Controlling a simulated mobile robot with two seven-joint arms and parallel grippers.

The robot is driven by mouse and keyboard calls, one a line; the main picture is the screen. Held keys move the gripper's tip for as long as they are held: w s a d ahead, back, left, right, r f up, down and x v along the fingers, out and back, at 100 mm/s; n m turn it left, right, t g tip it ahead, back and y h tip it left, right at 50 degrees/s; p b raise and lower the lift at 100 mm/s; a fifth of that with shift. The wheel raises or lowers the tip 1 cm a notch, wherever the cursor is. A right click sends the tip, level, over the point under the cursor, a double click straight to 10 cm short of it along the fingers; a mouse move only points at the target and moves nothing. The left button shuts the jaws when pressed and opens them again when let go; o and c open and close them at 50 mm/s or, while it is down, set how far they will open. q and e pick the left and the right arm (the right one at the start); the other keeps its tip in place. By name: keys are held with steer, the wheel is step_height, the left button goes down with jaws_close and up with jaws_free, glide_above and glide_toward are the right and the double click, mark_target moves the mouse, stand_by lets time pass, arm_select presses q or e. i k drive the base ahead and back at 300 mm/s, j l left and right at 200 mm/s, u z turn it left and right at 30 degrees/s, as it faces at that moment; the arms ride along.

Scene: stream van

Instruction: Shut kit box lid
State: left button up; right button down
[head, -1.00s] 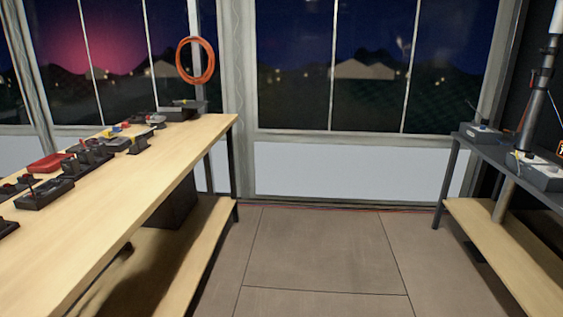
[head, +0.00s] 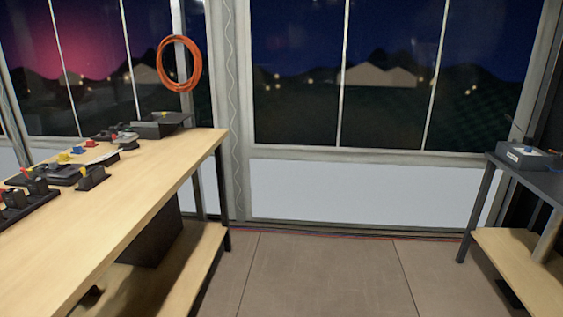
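A dark grey box (head: 158,129) stands at the far end of the long wooden bench, near the window; it may be the kit box. A flat dark panel shows at its top, but I cannot tell whether its lid is open or shut. Neither of my grippers is in the head view.
The wooden bench (head: 110,213) runs along the left with several small dark devices (head: 50,176) on it. An orange cable coil (head: 179,64) hangs by the window. A dark table (head: 535,177) with a grey box (head: 526,158) stands at right. The floor (head: 320,275) between is clear.

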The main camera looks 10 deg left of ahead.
mark_target(171, 118)
steer(key=i, duration=1.2)
steer(key=i+l+u, duration=0.1)
steer(key=i+u, duration=0.25)
steer(key=i, duration=0.15)
steer(key=i+l+u, duration=0.2)
steer(key=i+u, duration=0.15)
steer(key=i+l+u, duration=0.15)
steer(key=i+u, duration=0.25)
steer(key=i+l+u, duration=0.15)
steer(key=u, duration=0.25)
steer(key=i+l+u, duration=0.25)
steer(key=l+u, duration=0.15)
steer(key=i+l+u, duration=0.15)
steer(key=l+u, duration=0.25)
